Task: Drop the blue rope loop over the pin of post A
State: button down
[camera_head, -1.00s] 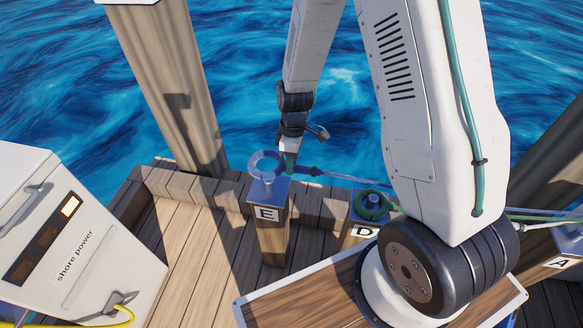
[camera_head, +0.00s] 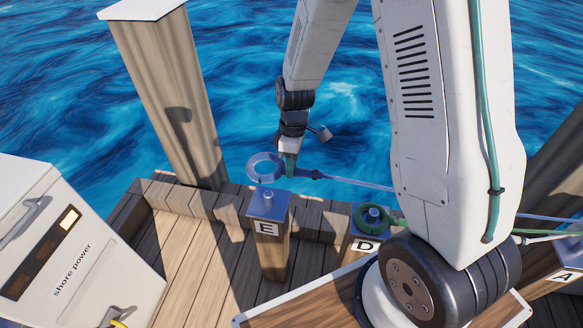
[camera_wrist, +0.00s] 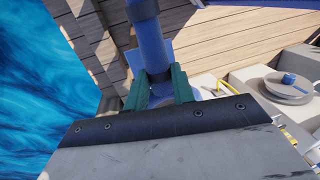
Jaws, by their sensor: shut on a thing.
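The blue rope loop (camera_head: 255,168) hangs level above post E (camera_head: 270,245). A gap shows between the ring and the pin (camera_head: 268,198) on that post's blue cap. My gripper (camera_head: 291,166) is shut on the loop's thick neck, just right of the ring. In the wrist view the green fingers (camera_wrist: 159,86) clamp the blue neck (camera_wrist: 146,35); the ring itself is not clear there. A blue line runs right from the neck and passes behind my arm. Post A (camera_head: 565,277) is at the far right edge, partly cut off; its pin is not clearly visible.
Post D (camera_head: 362,247) stands right of post E with a green loop (camera_head: 366,219) around its pin. A white shore power box (camera_head: 75,235) is at the left. A tall wooden pile (camera_head: 165,95) rises behind. Taut lines cross toward post A.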

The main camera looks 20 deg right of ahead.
jog(key=shift+r, duration=1.2)
